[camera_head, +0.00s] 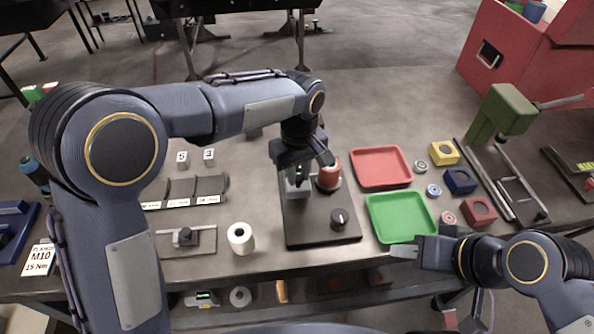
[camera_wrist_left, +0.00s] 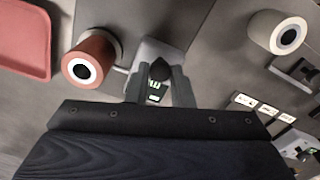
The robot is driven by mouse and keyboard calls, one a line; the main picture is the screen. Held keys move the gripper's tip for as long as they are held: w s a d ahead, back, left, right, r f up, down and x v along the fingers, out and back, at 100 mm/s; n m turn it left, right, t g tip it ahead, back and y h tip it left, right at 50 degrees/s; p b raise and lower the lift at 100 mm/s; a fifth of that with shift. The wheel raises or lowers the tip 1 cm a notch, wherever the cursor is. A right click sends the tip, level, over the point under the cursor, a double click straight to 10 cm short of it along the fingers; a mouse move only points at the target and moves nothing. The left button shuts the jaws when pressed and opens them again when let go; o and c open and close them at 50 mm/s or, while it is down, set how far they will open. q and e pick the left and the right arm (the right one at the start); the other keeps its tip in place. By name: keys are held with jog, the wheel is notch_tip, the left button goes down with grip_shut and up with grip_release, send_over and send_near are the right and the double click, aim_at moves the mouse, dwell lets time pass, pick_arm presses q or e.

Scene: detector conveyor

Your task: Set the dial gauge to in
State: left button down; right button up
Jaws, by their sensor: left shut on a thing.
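The dial gauge is a grey block (camera_head: 298,187) on a dark base plate (camera_head: 312,236), beside an orange-red cylinder (camera_head: 328,176). In the left wrist view the grey block (camera_wrist_left: 150,52) shows small lit green marks, too small to read. My left gripper (camera_head: 303,176) reaches down over it from above. In the left wrist view its fingers (camera_wrist_left: 160,82) are shut on a dark knob-like part of the gauge, and they partly hide it.
The red tray (camera_head: 381,152) and green tray (camera_head: 372,230) lie right of the base plate. A white roll (camera_head: 240,238) stands to its left. Coloured blocks and a green press (camera_head: 505,109) are further right. My left arm covers much of the left side.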

pick_arm(q)
jog(key=c, duration=1.3)
grip_release()
jog(key=shift+d, duration=0.1)
jog(key=shift+o, duration=0.2)
notch_tip(320, 180, up, 8)
jog(key=shift+f+b, duration=0.1)
jog(key=shift+b, duration=0.2)
